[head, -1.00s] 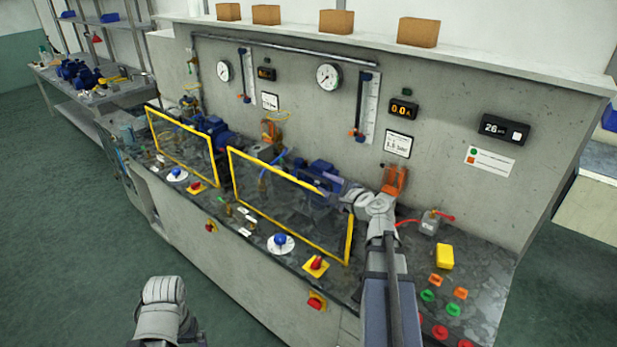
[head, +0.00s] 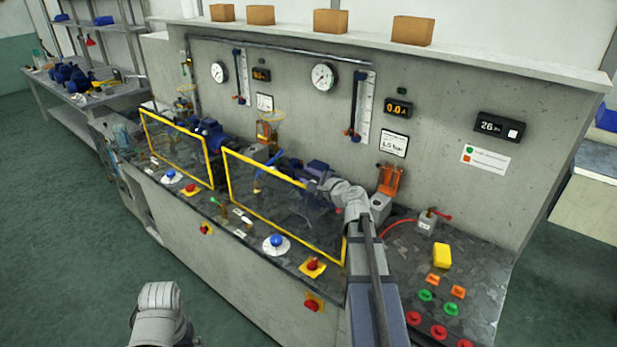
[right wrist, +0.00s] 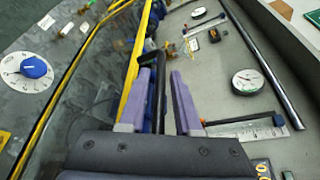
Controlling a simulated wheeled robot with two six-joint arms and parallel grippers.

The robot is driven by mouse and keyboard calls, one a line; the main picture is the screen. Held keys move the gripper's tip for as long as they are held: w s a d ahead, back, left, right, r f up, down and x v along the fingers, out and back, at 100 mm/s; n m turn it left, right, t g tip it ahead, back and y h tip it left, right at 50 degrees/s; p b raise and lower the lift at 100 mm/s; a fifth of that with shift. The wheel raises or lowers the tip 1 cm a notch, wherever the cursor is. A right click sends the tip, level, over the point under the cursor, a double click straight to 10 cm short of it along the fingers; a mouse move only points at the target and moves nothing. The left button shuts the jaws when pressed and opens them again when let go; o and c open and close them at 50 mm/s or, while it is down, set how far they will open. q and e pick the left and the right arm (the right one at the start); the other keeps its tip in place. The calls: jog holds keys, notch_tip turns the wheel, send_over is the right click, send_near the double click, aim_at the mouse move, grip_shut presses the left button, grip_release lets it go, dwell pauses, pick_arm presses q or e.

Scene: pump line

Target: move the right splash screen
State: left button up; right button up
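The right splash screen (head: 280,207) is a clear panel in a yellow frame, standing upright along the front of the bench in the head view. In the right wrist view its yellow frame edge (right wrist: 137,62) runs down to the left finger, with a dark bar beside it. My right gripper (head: 317,178) is at the screen's upper edge, towards its right end. In the wrist view its two purple fingers (right wrist: 166,100) are apart, with the dark bar between them and a gap beside the right finger. My left gripper is out of view; only part of the left arm shows.
A second yellow-framed screen (head: 178,148) stands to the left. Blue knobs (head: 277,240) and red switches (head: 313,265) line the front. A yellow box (head: 442,254) and several coloured buttons are at right. The gauge wall (head: 440,150) rises behind.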

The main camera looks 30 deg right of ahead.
grip_shut()
dwell(1.1)
